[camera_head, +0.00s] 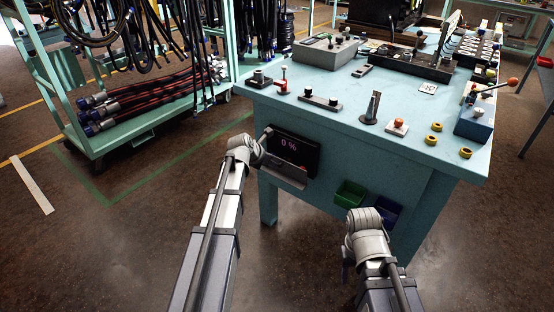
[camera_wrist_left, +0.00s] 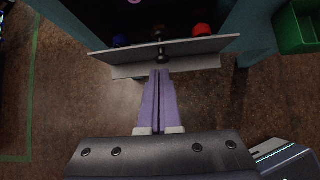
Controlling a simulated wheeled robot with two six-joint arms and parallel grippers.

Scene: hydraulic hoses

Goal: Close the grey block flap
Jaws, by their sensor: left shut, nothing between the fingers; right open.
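The grey flap (camera_head: 284,178) juts out at the lower front of a dark block with a "0 %" display (camera_head: 290,143) on the bench's front side. In the left wrist view the grey flap (camera_wrist_left: 205,46) spans the opening as a thin plate, with a small dark knob (camera_wrist_left: 161,50) at its middle. My left gripper (camera_wrist_left: 160,73) is shut and empty, its purple fingertips at the flap near the knob; I cannot tell if they touch. In the head view the left gripper (camera_head: 264,152) is beside the block, mostly hidden by its wrist. My right gripper (camera_head: 349,260) is low in front of the bench, away from the flap.
Green bin (camera_head: 350,194) and blue bin (camera_head: 385,212) hang on the bench front right of the block. The teal bench top (camera_head: 330,120) holds several fixtures and control boxes. A hose rack (camera_head: 110,145) stands at left. Floor before the bench is clear.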

